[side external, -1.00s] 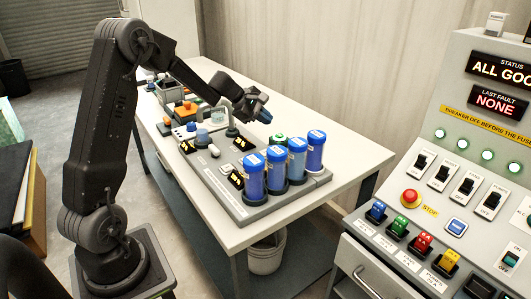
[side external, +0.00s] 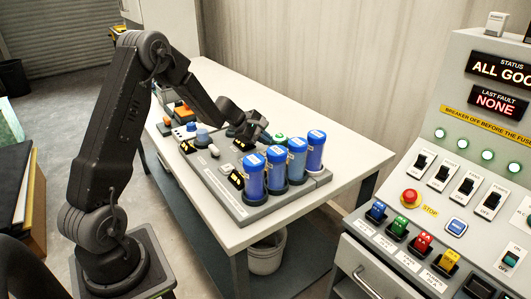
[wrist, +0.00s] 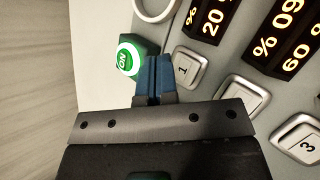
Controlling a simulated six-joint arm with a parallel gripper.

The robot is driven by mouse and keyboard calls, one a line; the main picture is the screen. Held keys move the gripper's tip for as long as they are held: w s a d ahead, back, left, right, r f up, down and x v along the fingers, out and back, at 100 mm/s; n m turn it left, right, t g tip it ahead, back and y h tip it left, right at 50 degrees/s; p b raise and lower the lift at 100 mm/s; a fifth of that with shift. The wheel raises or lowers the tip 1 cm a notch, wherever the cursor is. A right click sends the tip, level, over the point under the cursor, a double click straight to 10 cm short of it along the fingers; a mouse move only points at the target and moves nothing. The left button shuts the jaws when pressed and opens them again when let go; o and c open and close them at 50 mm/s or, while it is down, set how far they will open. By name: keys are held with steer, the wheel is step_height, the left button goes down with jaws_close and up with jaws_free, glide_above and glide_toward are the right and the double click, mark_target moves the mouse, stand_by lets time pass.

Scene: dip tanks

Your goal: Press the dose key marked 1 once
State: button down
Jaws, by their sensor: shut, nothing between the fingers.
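The dose key marked 1 (wrist: 187,68) is a pale square key in a metal frame, in the upper middle of the wrist view. My gripper (wrist: 153,65) is shut and empty, its blue fingers side by side. In that view the fingertips lie just left of key 1, between it and a round green ON button (wrist: 130,58). I cannot tell whether they touch anything. In the side view my gripper (side external: 263,137) is low over the bench unit, behind the blue cylinders; key 1 cannot be made out there.
Key 3 (wrist: 302,139) and another key (wrist: 238,95), partly hidden by my gripper, lie right of key 1. Lit percent displays (wrist: 292,35) are above. Several blue cylinders (side external: 254,180) stand at the unit's front. A switch panel (side external: 440,205) stands at right.

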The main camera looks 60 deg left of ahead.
mark_target(265, 153)
steer(key=shift+f, duration=0.65)
steer(key=shift+f, duration=0.15)
stand_by(1.5)
steer(key=shift+f, duration=0.25)
steer(key=shift+f, duration=0.55)
stand_by(0.9)
steer(key=shift+r, duration=0.95)
steer(key=shift+r, duration=2.55)
